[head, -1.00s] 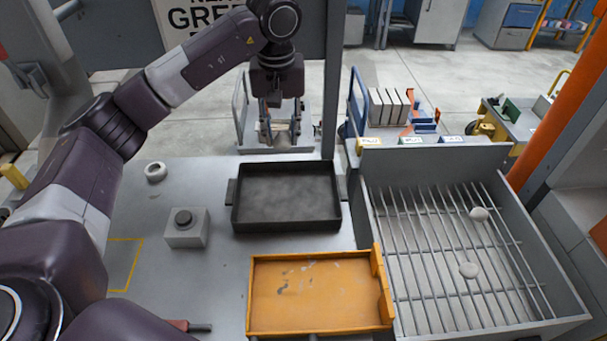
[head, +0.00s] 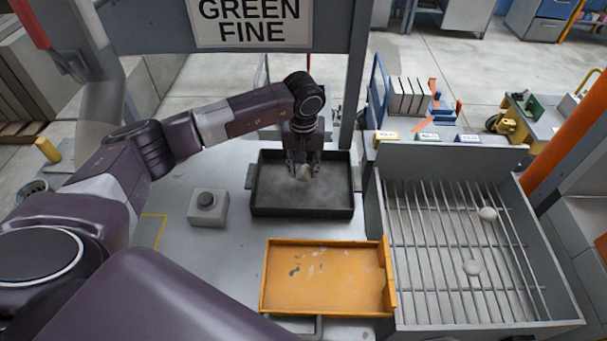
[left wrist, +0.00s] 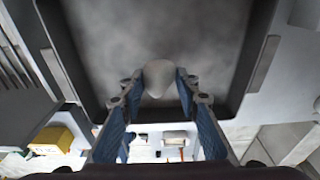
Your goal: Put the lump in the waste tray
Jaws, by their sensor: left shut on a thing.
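My left gripper (head: 303,168) points down over the dark tray (head: 253,200), which looks to be the waste tray, and is shut on a pale grey, rounded lump (head: 303,173). In the left wrist view the lump (left wrist: 158,76) sits between the two fingertips, with the tray's dusty grey floor (left wrist: 200,40) behind it. A gap seems to lie between lump and floor, but its size is hard to tell. Two more pale lumps lie on the barred grate at the right, one farther back (head: 487,213) and one nearer (head: 471,267). My right gripper is not in view.
An orange tray (head: 325,280) stands in front of the dark tray. The walled grate box (head: 378,235) stands to the right. A grey block with a dark knob (head: 208,206) stands left of the dark tray. A post (head: 355,80) and sign (head: 250,22) rise behind.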

